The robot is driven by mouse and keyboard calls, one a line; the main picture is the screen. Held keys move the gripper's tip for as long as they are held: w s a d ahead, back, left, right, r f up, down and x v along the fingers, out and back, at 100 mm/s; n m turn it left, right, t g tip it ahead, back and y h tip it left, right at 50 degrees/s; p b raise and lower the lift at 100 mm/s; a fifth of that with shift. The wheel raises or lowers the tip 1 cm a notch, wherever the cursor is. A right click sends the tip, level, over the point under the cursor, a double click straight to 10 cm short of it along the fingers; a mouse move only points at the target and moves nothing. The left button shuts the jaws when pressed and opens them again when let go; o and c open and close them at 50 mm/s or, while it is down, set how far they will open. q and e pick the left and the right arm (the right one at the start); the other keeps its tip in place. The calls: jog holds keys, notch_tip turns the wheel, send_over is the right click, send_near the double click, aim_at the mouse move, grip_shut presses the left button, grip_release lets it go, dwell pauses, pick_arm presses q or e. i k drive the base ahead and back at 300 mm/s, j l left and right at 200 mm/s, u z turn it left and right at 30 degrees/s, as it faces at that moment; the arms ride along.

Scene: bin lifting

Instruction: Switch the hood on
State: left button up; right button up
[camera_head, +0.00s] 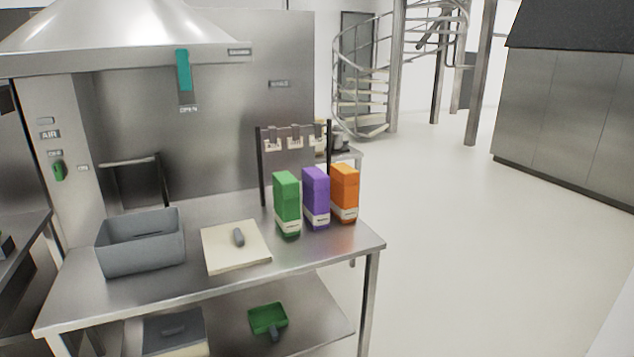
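The metal hood (130,35) hangs over the workbench at the upper left. On the panel below its left side is a green knob (59,171), with an "AIR" label above it and small labels to its upper left and right. The lettering beside the knob is too small to read surely. A teal handle (184,70) hangs on a slot at the hood's front, above a label that seems to read "OPEN". Neither of my grippers shows in the head view.
The steel workbench (315,262) holds a grey bin (142,246), a cream board (218,257) with a grey item, and green (287,200), purple (316,195) and orange (345,190) boxes. A green dustpan-like item (268,318) lies on the lower shelf. The floor at right is clear.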

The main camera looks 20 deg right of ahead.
aim_at(61, 172)
jog(key=i+j+z, duration=0.1)
jog(key=i, duration=0.35)
jog(key=i+j+z, duration=0.15)
jog(key=i+j, duration=0.2)
